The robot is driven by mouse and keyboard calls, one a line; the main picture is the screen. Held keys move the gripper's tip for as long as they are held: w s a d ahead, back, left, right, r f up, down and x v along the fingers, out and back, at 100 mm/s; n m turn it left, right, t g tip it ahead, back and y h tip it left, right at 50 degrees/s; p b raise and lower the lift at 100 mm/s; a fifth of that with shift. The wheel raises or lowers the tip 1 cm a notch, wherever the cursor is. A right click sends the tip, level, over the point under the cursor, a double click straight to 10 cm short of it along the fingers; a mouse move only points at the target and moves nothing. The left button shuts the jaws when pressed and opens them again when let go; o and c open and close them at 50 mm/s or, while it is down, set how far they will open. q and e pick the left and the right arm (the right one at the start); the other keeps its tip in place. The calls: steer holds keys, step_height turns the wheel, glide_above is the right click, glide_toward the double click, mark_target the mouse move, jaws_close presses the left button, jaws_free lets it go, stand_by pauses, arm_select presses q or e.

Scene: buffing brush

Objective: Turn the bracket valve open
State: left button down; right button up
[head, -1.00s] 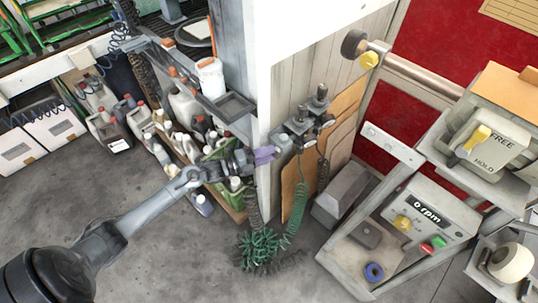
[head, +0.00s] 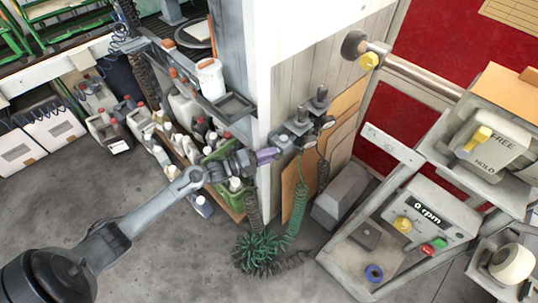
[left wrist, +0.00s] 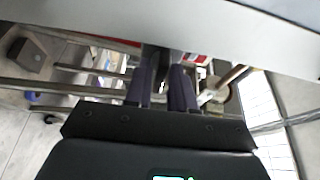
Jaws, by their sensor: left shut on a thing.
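The bracket valve (head: 284,140) is part of the grey fittings on the wall near the wooden panel's left edge, with gauges beside it and coiled hoses below. My left gripper (head: 270,155) comes in from the left, its purple fingers at the valve's left side. In the left wrist view the two dark purple fingers (left wrist: 162,88) are close together, shut on a dark, narrow part between their tips, taken to be the valve's handle. The fingers hide most of this part, and its turn angle cannot be read. My right gripper is in neither view.
A green coiled hose (head: 262,252) hangs down to the floor. A shelf with several bottles (head: 190,110) stands left of the corner post. On the right are a control box (head: 428,215) reading 0 rpm and a FREE/HOLD switch box (head: 490,150). Open floor lies at lower left.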

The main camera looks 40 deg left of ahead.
arm_select(q)
steer(key=shift+d+f+n+t+y+p, duration=0.1)
steer(key=shift+n+t+y+p, duration=0.65)
steer(key=shift+n, duration=2.9)
steer(key=shift+d+f+n+t+y+p, duration=0.15)
steer(key=shift+n+t+y, duration=1.2)
steer(key=shift+n, duration=2.35)
steer(key=shift+d+f+n+t+y+p, duration=0.1)
steer(key=shift+n+t+y+p, duration=0.65)
steer(key=shift+n, duration=2.9)
steer(key=shift+t+y+b, duration=0.25)
steer(key=shift+t+b, duration=0.1)
steer(key=c, duration=1.2)
jaws_free()
steer(key=shift+s, duration=0.15)
